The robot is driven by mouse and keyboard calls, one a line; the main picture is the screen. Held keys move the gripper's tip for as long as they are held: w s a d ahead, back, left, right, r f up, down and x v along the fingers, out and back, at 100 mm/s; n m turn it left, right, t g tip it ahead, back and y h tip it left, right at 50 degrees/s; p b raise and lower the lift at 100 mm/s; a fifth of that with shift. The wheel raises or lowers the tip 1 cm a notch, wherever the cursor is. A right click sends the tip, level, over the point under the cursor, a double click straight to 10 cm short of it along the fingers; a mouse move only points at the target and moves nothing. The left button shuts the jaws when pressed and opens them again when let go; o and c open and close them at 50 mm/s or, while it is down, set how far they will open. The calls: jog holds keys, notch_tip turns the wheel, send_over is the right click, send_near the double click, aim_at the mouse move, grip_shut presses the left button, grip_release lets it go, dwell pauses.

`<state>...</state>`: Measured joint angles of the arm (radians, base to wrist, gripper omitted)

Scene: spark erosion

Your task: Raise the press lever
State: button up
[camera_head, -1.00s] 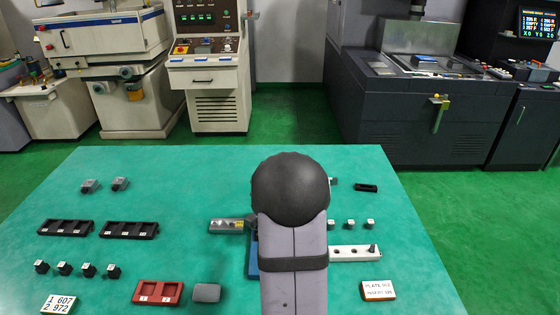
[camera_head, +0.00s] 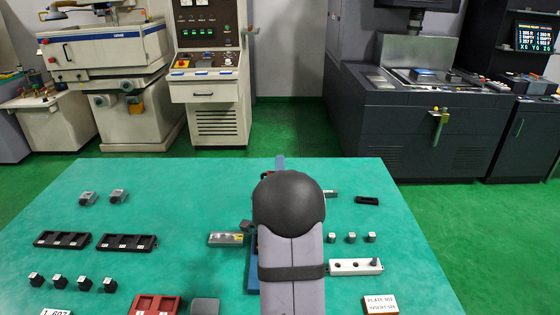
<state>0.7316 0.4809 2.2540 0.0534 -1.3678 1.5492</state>
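My own arm, with its dark round joint, stands in front of the middle of the table and hides most of what lies behind it. My gripper is hidden behind it. A blue base (camera_head: 252,277), perhaps the press, shows as a strip along the arm's left side. A narrow blue-grey upright piece (camera_head: 280,162) sticks up above the round joint, with a bit of red beside it. I cannot tell whether this is the press lever. A small dark block (camera_head: 246,225) shows just left of the joint.
A grey labelled block (camera_head: 226,239) lies left of the arm, a white holed block (camera_head: 354,266) right of it. Black trays (camera_head: 62,240), small dark cubes (camera_head: 84,284), a red tray (camera_head: 156,305) and a label plate (camera_head: 381,304) lie on the green table (camera_head: 180,215).

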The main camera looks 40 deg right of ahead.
jog(key=shift+p+x, duration=0.45)
jog(key=shift+x, duration=1.05)
jog(key=shift+c, duration=0.5)
grip_shut()
jog(key=w+d+g+y+p, duration=0.2)
jog(key=w+d, duration=0.2)
jog(key=shift+w+d+r, duration=0.2)
jog(key=shift+r, duration=0.05)
jog(key=shift+o, duration=0.5)
grip_release()
jog(key=shift+f, duration=0.15)
jog(key=shift+w+d, duration=0.1)
jog(key=shift+w, duration=0.05)
